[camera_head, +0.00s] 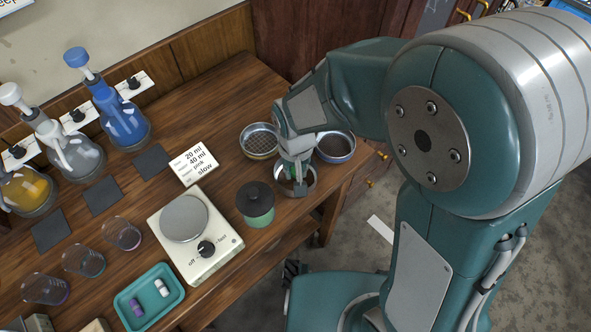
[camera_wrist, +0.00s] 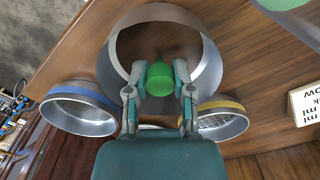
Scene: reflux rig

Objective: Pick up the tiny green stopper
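The small green stopper (camera_wrist: 159,79) shows in the wrist view between my two fingers, within the outline of a round metal dish (camera_wrist: 208,62). My gripper (camera_wrist: 160,82) has its fingers spread to about the stopper's width, one on each side. Whether the fingers press on it or leave a small gap cannot be told. In the head view my gripper (camera_head: 297,182) points down into the same metal dish (camera_head: 311,184), and its fingers largely hide the stopper there.
A blue-rimmed bowl (camera_head: 336,148) and a yellow-rimmed sieve (camera_head: 259,141) stand close beside the dish. A dark-lidded green jar (camera_head: 256,202), a hot plate (camera_head: 196,232) and a label card (camera_head: 194,164) are to the left. The table's right edge is near.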

